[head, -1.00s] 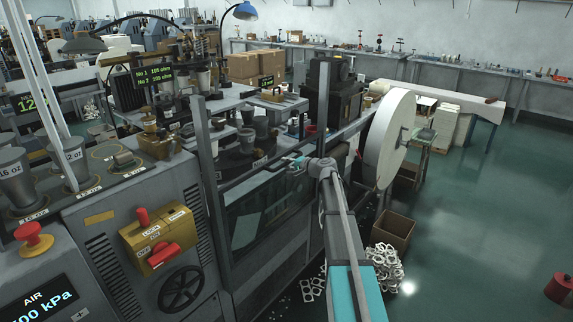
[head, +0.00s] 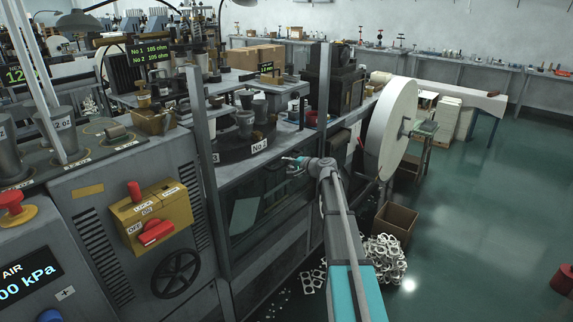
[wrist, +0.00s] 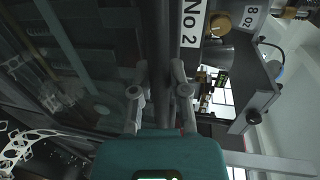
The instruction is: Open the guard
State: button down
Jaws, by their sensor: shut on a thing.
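The guard is a dark see-through pane (head: 262,208) in a grey frame on the front of the machine, between two upright posts. It sits low, below the turret with the "No 2" label (head: 259,147). My gripper (head: 293,161) is at the guard's upper edge near the right post. In the wrist view my gripper (wrist: 160,78) has its two fingers on either side of a dark bar (wrist: 158,30) of the guard, shut on it. The exact contact is dark and hard to see. The pane fills the left of the wrist view.
A red-handled control box (head: 151,218) and a black handwheel (head: 176,277) are on the machine front at left. A large white reel (head: 392,130) stands to the right of my arm. A cardboard box (head: 396,224) and white scrap (head: 383,260) lie on the floor.

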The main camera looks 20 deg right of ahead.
jog(key=c, duration=0.6)
grip_release()
jog(key=shift+r, duration=0.25)
notch_tip(320, 180, up, 30)
jog(key=p, duration=3)
jog(key=shift+f, duration=0.2)
jog(key=p+v, duration=0.3)
jog(key=v, duration=1.3)
dwell(1.4)
